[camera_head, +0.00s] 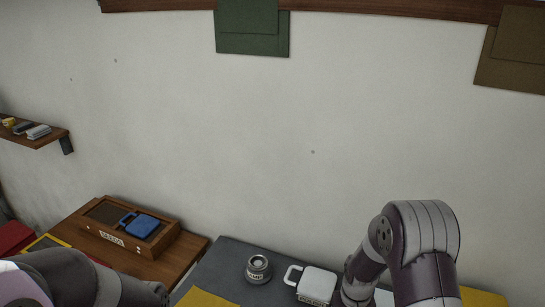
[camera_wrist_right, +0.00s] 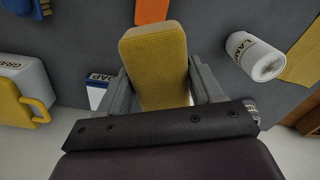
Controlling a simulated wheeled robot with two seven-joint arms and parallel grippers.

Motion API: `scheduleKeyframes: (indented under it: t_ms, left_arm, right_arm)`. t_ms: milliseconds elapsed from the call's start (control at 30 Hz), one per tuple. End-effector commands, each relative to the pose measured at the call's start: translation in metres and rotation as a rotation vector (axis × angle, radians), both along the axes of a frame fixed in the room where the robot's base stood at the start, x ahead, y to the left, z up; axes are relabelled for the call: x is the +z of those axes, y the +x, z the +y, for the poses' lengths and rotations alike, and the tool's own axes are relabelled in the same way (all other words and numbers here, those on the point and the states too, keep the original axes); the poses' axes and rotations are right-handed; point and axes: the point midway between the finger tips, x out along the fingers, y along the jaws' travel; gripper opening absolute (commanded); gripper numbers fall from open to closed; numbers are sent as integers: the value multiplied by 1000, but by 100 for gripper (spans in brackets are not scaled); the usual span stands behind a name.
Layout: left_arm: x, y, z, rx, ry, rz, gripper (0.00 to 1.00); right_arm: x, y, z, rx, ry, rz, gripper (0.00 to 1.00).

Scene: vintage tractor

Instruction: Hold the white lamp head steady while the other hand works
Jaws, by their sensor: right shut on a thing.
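A white cylinder with lettering that starts "LAM" (camera_wrist_right: 246,52) lies at the upper right of the right wrist view, apart from my right gripper. I cannot tell whether it is the lamp head. My right gripper (camera_wrist_right: 160,88) is shut on a yellow textured block (camera_wrist_right: 155,50) like a sponge, which sits between its two grey fingers. In the head view my right arm comes down at the lower right and its fingers do not show. My left arm shows at the lower left, with its gripper out of view.
A grey mat (camera_head: 235,258) holds a small labelled metal jar (camera_head: 258,268) and a white container with a handle (camera_head: 317,283). A wooden tray (camera_head: 110,236) with a blue item (camera_head: 142,225) stands left. In the wrist view, a yellow-handled container (camera_wrist_right: 25,80) is left and an orange strip (camera_wrist_right: 153,10) above.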

Motion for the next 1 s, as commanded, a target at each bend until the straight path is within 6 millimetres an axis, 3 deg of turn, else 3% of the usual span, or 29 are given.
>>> scheduleKeyframes:
  t_ms: [133, 233, 500, 733, 1000]
  left_arm:
    - [-32, 0, 0, 0, 0, 0, 89]
    - [-42, 0, 0, 0, 0, 1, 89]
    - [-35, 0, 0, 0, 0, 0, 89]
    - [8, 0, 0, 0, 0, -1, 89]
    - [0, 0, 0, 0, 0, 0, 89]
  right_arm:
    - [-31, 1, 0, 0, 0, -1, 41]
    - [-41, 0, 0, 1, 0, -1, 41]
    - [-34, 0, 0, 0, 0, -1, 41]
    - [8, 0, 0, 1, 0, -1, 41]
    - [0, 0, 0, 1, 0, 0, 41]
